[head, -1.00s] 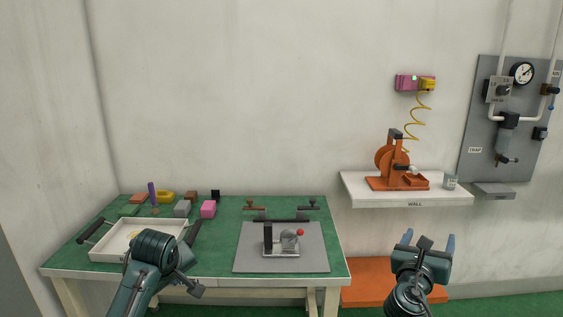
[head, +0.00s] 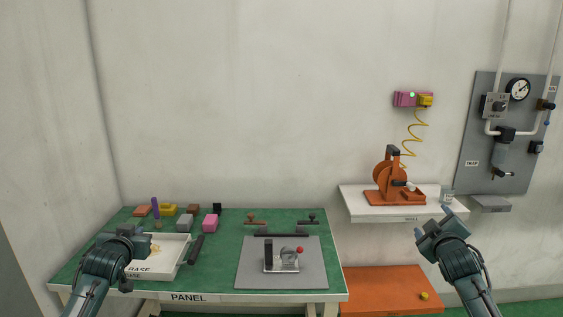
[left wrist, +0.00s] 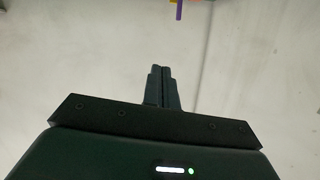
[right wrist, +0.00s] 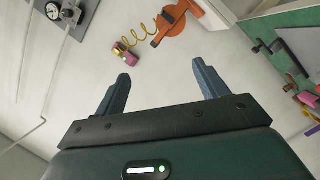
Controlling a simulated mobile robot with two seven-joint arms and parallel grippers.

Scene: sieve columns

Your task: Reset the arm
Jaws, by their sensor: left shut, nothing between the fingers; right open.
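My left gripper (head: 128,240) is over the left part of the green table, in front of the white tray (head: 176,249). In the left wrist view its fingers (left wrist: 160,86) are together with nothing between them. My right gripper (head: 441,234) is raised below and right of the white wall shelf (head: 365,205). In the right wrist view its fingers (right wrist: 160,78) are apart and empty. Neither gripper visibly touches any object.
An orange device (head: 388,178) stands on the shelf. A gauge panel (head: 485,150) hangs at right. An orange platform (head: 380,290) bears a yellow ball (head: 424,295).

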